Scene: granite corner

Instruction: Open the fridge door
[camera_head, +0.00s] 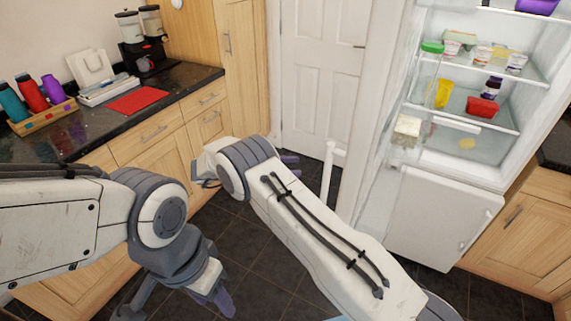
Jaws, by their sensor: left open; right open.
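The white fridge (487,159) stands at the right. Its upper door (378,120) is swung open to the left, seen nearly edge-on, and the lit shelves inside show. A white bar that looks like its handle (329,168) sticks out on the door's left side. My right gripper (290,161) is open, mostly hidden behind my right arm; its visible fingers are a little left of the bar, and I see no contact. My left gripper (172,302) is open and empty, low at the left, over the floor and away from the fridge.
The lower fridge door (442,216) is shut. Food stands on the shelves, and a green-capped bottle (431,48) is in the door rack. A dark counter (180,82) over wooden cabinets runs along the left. A white room door (322,75) is behind. Dark floor tiles (255,245) lie between.

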